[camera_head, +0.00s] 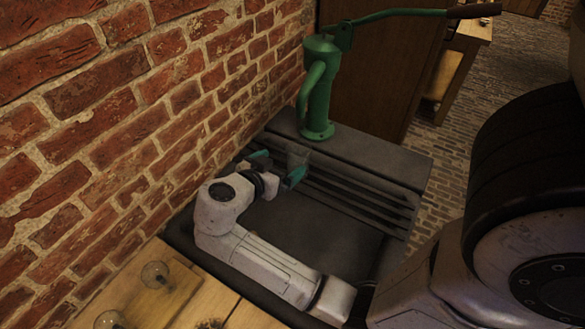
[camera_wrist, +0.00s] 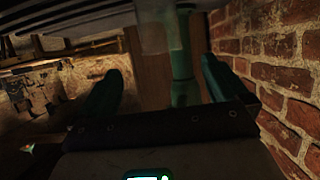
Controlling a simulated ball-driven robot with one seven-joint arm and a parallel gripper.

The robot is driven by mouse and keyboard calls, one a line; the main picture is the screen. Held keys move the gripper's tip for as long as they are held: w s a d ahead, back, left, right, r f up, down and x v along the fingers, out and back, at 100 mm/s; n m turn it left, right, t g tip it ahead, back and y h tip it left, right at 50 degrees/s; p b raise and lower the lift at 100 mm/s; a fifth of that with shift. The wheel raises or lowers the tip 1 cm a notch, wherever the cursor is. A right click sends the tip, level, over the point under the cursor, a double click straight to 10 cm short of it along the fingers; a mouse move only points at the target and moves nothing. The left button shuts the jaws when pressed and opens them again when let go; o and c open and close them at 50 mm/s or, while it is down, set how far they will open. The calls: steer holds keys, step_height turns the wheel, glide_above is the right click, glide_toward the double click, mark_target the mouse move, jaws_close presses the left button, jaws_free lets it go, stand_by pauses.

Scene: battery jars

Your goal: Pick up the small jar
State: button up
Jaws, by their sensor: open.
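A small clear glass jar (camera_head: 298,157) stands on the dark sink unit (camera_head: 395,165), just in front of the green hand pump. It is faint against the dark surface. My gripper (camera_head: 279,164) is over the sink, with its two green fingers apart and the jar just beyond their tips. In the wrist view, my gripper (camera_wrist: 163,78) is open and nothing is between its fingers. A pale see-through shape, likely the jar (camera_wrist: 155,30), shows ahead of the fingers. I cannot tell the exact gap.
The green hand pump (camera_head: 318,95) rises behind the jar, its long handle reaching right. A brick wall (camera_head: 130,110) runs close along the left. A wooden counter (camera_head: 190,300) at lower left holds round glass items (camera_head: 155,273). A wooden cabinet (camera_head: 380,75) stands behind.

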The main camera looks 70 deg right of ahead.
mark_target(298, 161)
steer(key=d+f+b, duration=0.1)
steer(key=d+f, duration=0.1)
steer(key=d, duration=0.1)
steer(key=s+d+f+b, duration=0.1)
steer(key=d+f+b, duration=0.1)
steer(key=d+f, duration=0.1)
steer(key=s+d+f+b, duration=0.1)
steer(key=d+f, duration=0.2)
steer(key=shift+s+d+f, duration=0.1)
steer(key=shift+d+f, duration=0.1)
steer(key=shift+d, duration=0.2)
steer(key=shift+c, duration=0.2)
steer(key=c, duration=1.3)
steer(key=shift+r, duration=0.25)
